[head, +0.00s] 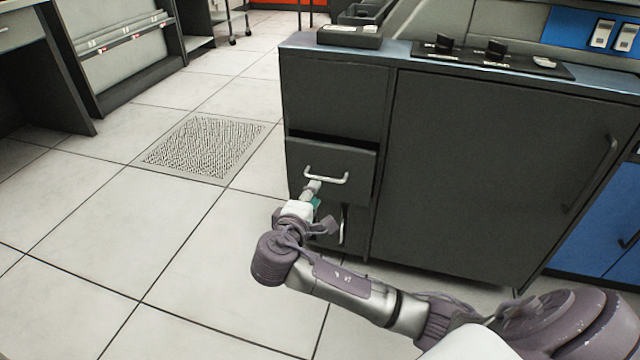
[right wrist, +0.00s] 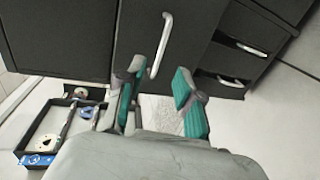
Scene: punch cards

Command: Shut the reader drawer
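The drawer (head: 354,163) is a dark grey front with a pale bar handle (head: 327,179), on the left part of a dark cabinet in the head view. It stands out a little from the cabinet face, with a dark gap along its top edge. My right gripper (head: 312,192) is in front of the drawer, by the left end of the handle. In the right wrist view my right gripper (right wrist: 155,95) has its teal-padded fingers apart, with nothing held. A pale handle (right wrist: 161,45) shows beyond the fingertips; contact cannot be told. My left gripper is not in view.
A wide door (head: 480,170) with a dark handle fills the cabinet's right part. Switches and a small box (head: 350,37) are on top. A tray (right wrist: 62,130) of small parts shows in the right wrist view. Tiled floor (head: 170,240) to the left is clear.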

